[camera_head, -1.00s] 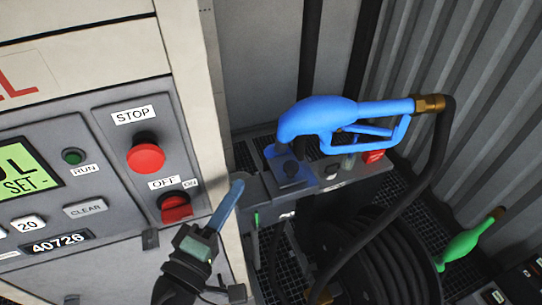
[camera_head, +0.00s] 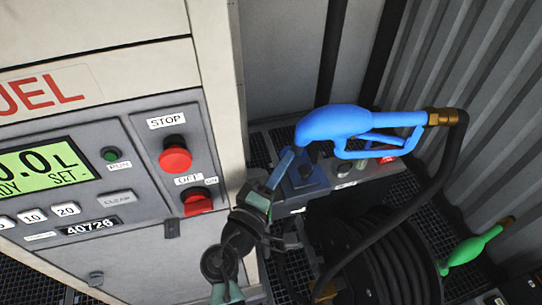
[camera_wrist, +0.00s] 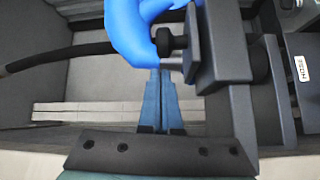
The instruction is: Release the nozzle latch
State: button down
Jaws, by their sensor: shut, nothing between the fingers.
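The blue nozzle (camera_head: 350,122) sits in its dark holder (camera_head: 309,181), its spout end down at the left and its hose end at the right. My gripper (camera_head: 286,160) is at the holder's left side, just below the nozzle's spout end. In the wrist view my gripper's two blue fingers (camera_wrist: 164,76) are together with nothing between them. Their tips are beside a black knob (camera_wrist: 171,41) and the grey holder bracket (camera_wrist: 225,45), under the blue nozzle (camera_wrist: 129,27). I cannot tell whether the tips touch the knob, or which part is the latch.
A control panel with a red STOP button (camera_head: 175,158) and a red switch (camera_head: 197,201) stands at the left. A black hose (camera_head: 437,178) hangs from the nozzle beside a hose reel (camera_head: 385,265). A green nozzle (camera_head: 470,247) is at lower right. A corrugated wall closes the right.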

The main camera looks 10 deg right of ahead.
aim_at(301, 172)
jog(key=shift+s+d, duration=0.3)
jog(key=shift+s, duration=0.45)
jog(key=shift+d+f, duration=0.1)
jog(key=shift+s, duration=0.1)
jog(key=shift+s+f, duration=0.2)
jog(key=shift+s, duration=0.7)
jog(key=shift+s+r, duration=0.2)
jog(key=shift+s, duration=0.45)
jog(key=shift+w, duration=0.1)
